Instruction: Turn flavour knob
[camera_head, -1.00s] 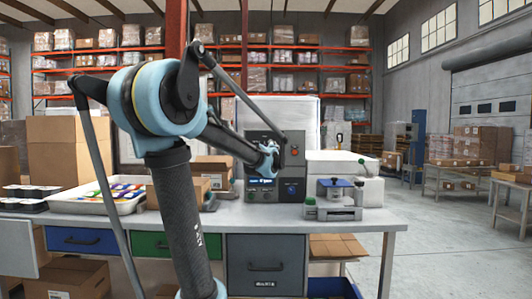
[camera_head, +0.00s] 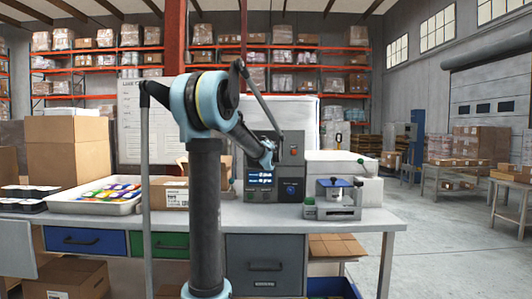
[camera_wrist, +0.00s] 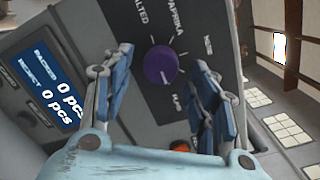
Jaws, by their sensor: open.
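The purple flavour knob (camera_wrist: 161,65) sits on the dark machine panel in the wrist view. Printed labels ring it; SALTED and PAPRIKA are readable, the others are not clear. A small pale mark shows at the knob's lower edge. My gripper (camera_wrist: 164,73) is open, with one blue finger on each side of the knob; I cannot tell if either finger touches it. In the head view my gripper (camera_head: 268,156) is at the upper front of the machine (camera_head: 292,168) and hides the knob.
A lit screen (camera_head: 260,176) and blue button (camera_head: 291,190) lie below my gripper. An orange-red button (camera_wrist: 180,146) sits beside one finger. A small fixture (camera_head: 333,199) stands right on the bench (camera_head: 380,219); a tray (camera_head: 70,205) of coloured packs is left.

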